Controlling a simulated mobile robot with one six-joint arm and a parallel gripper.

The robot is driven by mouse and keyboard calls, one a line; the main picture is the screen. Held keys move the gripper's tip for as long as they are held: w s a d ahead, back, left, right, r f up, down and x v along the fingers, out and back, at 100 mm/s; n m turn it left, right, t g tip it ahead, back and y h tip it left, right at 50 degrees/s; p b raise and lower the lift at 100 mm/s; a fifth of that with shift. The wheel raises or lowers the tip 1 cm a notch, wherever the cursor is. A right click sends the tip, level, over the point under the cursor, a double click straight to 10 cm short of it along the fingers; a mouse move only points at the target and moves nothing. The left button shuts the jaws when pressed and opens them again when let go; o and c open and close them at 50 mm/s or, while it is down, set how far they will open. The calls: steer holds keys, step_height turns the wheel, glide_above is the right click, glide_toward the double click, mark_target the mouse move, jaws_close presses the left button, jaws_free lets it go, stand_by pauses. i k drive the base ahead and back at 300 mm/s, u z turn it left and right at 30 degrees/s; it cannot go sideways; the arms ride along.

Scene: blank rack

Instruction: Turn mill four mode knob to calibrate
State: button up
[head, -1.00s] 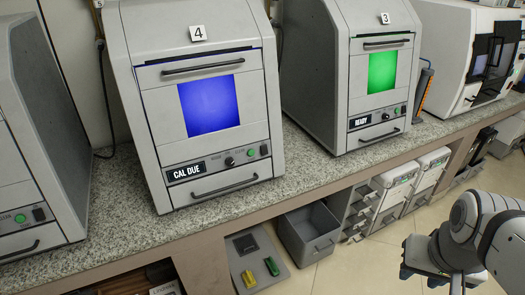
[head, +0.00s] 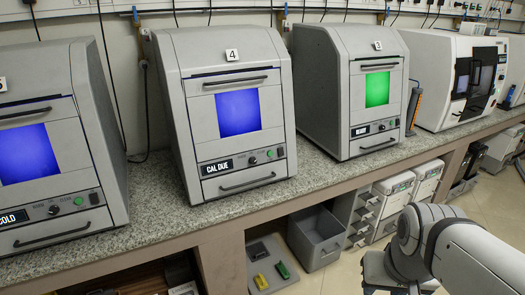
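Mill four (head: 190,110) is a grey cabinet on the counter, marked with a 4 plate (head: 232,55). Its window (head: 238,112) glows blue and its label (head: 216,167) reads CAL DUE. The mode knob (head: 252,161) is a small dark knob on the lower panel, right of the label. A green button (head: 280,152) sits to the right of the knob. The knob's pointing direction is too small to tell. My arm shows at the lower right, well apart from the mill. My gripper's fingers cannot be made out.
Mill 3 (head: 320,90) stands to the right with a green window and READY label. Another mill (head: 95,150) at the left reads COLD. The granite counter (head: 160,218) has a bare front strip. A grey bin (head: 316,240) and shelves sit below.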

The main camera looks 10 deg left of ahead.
mark_target(252, 160)
steer(key=u, duration=1.15)
steer(key=i, duration=1)
